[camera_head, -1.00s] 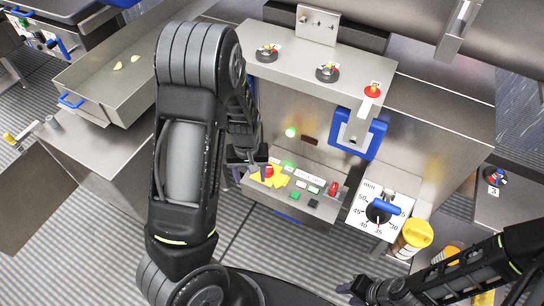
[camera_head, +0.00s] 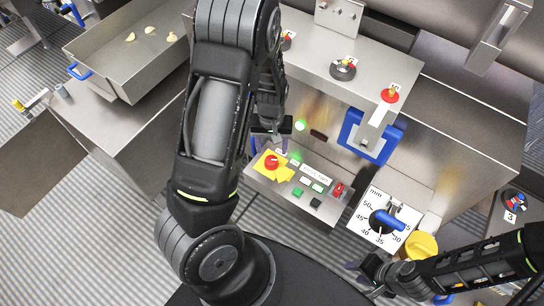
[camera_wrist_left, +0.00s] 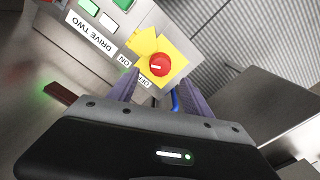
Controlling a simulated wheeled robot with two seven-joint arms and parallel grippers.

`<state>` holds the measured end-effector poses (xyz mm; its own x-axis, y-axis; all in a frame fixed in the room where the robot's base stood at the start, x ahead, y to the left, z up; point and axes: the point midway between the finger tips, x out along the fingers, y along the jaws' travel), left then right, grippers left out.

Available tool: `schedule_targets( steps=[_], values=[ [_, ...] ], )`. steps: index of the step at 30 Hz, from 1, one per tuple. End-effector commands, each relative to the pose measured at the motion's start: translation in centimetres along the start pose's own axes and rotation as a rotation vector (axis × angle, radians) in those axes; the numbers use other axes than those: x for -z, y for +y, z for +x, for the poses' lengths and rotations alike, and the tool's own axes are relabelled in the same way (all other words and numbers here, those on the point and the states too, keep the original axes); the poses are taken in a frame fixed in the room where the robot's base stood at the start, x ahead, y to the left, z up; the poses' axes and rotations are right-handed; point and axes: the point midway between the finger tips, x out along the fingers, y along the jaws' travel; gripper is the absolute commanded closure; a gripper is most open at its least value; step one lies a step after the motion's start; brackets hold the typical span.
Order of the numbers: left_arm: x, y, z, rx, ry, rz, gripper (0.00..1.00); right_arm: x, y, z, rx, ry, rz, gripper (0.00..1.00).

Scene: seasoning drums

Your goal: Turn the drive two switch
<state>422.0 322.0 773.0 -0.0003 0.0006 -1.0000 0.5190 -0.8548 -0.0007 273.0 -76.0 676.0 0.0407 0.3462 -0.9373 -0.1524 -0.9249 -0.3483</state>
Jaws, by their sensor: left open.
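The control panel (camera_head: 325,215) has a red round knob (camera_head: 271,162) on a yellow plate at its left end. In the left wrist view the red knob (camera_wrist_left: 159,65) has a white mark and sits by ON and OFF labels, near the DRIVE TWO label (camera_wrist_left: 90,34). My left gripper (camera_head: 271,140) is open just behind the knob in the head view. In the left wrist view, its two fingers (camera_wrist_left: 158,92) point at the knob, spread to either side of it; contact cannot be told. My right gripper (camera_head: 366,272) is low at the right, away from the panel; its jaw opening is unclear.
Green buttons (camera_head: 298,191) and a red switch (camera_head: 338,189) share the panel. A white dial with a blue handle (camera_head: 388,220) stands to its right, by a yellow-topped container (camera_head: 422,244). A blue-framed bracket (camera_head: 371,137) and steel housing lie behind.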

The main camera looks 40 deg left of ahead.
Motion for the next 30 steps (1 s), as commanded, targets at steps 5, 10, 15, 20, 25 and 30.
schedule_targets(
  steps=[5,10,15,20,25,30],
  values=[
    [-0.1,-0.1,2.4,0.002,-0.004,-0.002,0.42,0.0,0.0,0.0,0.0,0.0,0.0,0.62],
    [-0.1,-0.1,5.1,0.002,-0.004,-0.002,0.42,0.0,0.0,-0.1,0.0,0.0,0.0,0.62],
    [0.0,-0.1,6.8,0.001,-0.001,-0.002,0.42,0.0,-0.1,-0.2,-0.001,0.0,0.0,0.62],
    [0.0,0.0,7.1,-0.001,-0.001,-0.001,0.42,0.0,-0.1,-0.2,-0.001,-0.001,0.001,0.62],
    [0.0,0.0,7.1,-0.001,0.0,-0.001,0.43,0.0,-0.1,-0.2,-0.001,-0.001,0.001,0.62],
    [0.0,0.0,7.1,-0.001,0.0,-0.001,0.57,0.0,-0.1,-0.2,-0.001,-0.001,0.0,0.62]
  ],
)
